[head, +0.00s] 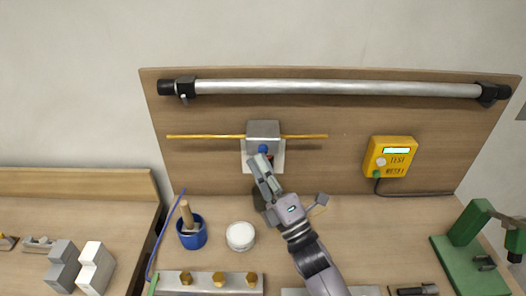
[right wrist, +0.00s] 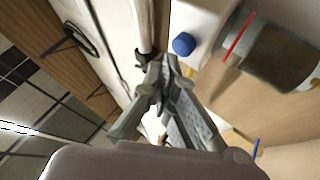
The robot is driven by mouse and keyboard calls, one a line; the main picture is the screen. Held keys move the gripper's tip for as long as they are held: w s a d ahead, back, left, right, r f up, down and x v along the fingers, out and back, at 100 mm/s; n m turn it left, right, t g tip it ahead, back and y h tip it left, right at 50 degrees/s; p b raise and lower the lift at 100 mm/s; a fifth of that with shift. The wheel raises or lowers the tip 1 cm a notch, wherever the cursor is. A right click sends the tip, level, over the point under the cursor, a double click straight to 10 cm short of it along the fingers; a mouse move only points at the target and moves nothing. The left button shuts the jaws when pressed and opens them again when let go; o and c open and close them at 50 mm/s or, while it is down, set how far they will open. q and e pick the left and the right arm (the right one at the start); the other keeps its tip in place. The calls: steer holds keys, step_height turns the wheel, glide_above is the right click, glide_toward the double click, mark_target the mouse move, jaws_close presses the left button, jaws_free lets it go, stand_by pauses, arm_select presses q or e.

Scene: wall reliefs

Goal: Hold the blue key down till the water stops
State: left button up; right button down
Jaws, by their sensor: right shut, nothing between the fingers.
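The blue key (head: 263,149) is a small round knob on the front of a grey metal box (head: 263,129) with a white plate on the upright wooden board. It also shows in the right wrist view (right wrist: 183,44). My right gripper (head: 258,161) is shut and empty, its fingertips just below the key in the head view. In the right wrist view the fingertips (right wrist: 163,66) are close to the key, with a small gap visible. A clear vessel with a red line (right wrist: 275,55) stands near it; my gripper mostly hides it in the head view. I see no water stream. My left gripper is not in view.
A yellow tester (head: 390,157) is on the board at the right. A metal bar (head: 335,88) runs across the top and a thin yellow pipe (head: 205,137) passes the box. A blue cup (head: 192,236) and a white round lid (head: 240,236) stand on the bench below.

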steer(key=shift+w, duration=0.3)
steer(key=shift+w+b, duration=0.3)
steer(key=shift+w, duration=0.1)
stand_by(0.6)
steer(key=shift+s, duration=0.15)
stand_by(2.7)
steer(key=shift+s, duration=0.7)
steer(key=shift+s+p, duration=0.8)
steer(key=shift+s, duration=1.7)
